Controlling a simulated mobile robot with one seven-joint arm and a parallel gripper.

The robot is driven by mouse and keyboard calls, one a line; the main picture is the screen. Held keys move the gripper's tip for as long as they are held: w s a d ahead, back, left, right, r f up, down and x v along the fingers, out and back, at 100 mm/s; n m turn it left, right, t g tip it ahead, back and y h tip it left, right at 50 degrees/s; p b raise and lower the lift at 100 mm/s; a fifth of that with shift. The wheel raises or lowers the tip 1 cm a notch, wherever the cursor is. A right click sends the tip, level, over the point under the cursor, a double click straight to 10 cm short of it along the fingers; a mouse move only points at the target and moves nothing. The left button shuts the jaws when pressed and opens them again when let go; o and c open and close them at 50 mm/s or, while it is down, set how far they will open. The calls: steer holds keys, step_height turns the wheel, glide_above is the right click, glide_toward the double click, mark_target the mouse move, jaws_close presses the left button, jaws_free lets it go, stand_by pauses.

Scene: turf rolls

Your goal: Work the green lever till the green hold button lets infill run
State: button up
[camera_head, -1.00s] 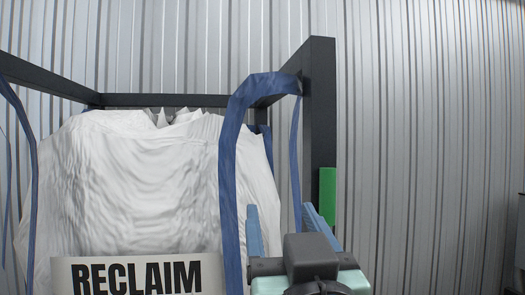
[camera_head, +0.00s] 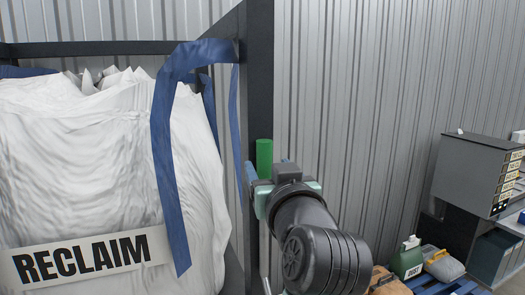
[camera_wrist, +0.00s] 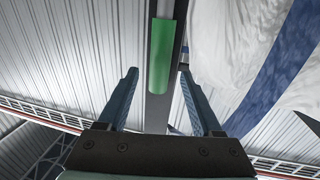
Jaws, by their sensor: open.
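The green lever (camera_head: 264,158) shows as an upright green cylinder beside the black frame post in the head view, just behind my gripper. In the wrist view the green lever (camera_wrist: 162,57) runs up and down ahead of the gap between my fingers. My gripper (camera_head: 267,172) is open, and its two blue fingers stand apart. In the wrist view my gripper (camera_wrist: 158,85) has nothing between its fingertips, and the lever lies beyond them. I cannot make out a green hold button.
A white bulk bag (camera_head: 90,150) with a RECLAIM sign (camera_head: 85,258) and blue straps (camera_head: 165,140) hangs in the black frame (camera_head: 259,80) at left. A grey cabinet (camera_head: 470,172) and a pallet (camera_head: 445,285) with bags stand at right. Corrugated wall lies behind.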

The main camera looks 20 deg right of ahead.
steer(key=shift+w+d+p, duration=0.25)
steer(key=shift+w+p, duration=0.1)
steer(key=shift+w, duration=0.95)
jaws_close()
stand_by(0.6)
